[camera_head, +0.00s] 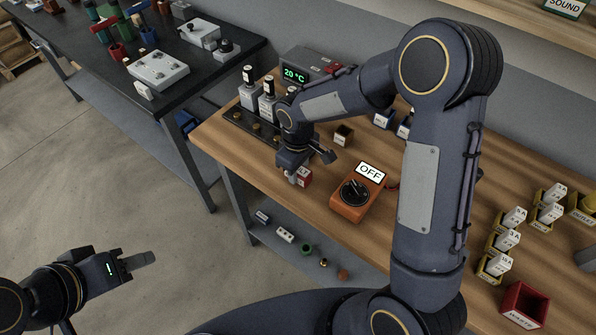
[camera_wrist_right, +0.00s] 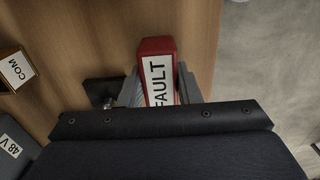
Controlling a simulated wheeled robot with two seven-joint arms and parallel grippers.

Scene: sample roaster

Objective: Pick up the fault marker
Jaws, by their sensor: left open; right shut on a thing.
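The fault marker (camera_wrist_right: 158,75) is a red block with a white label reading FAULT. In the right wrist view it sits between the fingers of my right gripper (camera_wrist_right: 160,90), which is shut on it. In the head view the fault marker (camera_head: 304,177) shows as a small red and white block near the table's front edge, at my right gripper (camera_head: 299,172). I cannot tell whether it touches the table. My left gripper (camera_head: 143,262) is open and empty, over the floor at the lower left.
An orange box (camera_head: 350,204) with an OFF sign (camera_head: 370,171) stands right of the right gripper. A 20 °C display (camera_head: 295,75) stands behind. A red waste bin (camera_head: 524,304) and several labelled blocks are at right. A black table (camera_head: 190,100) is at left.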

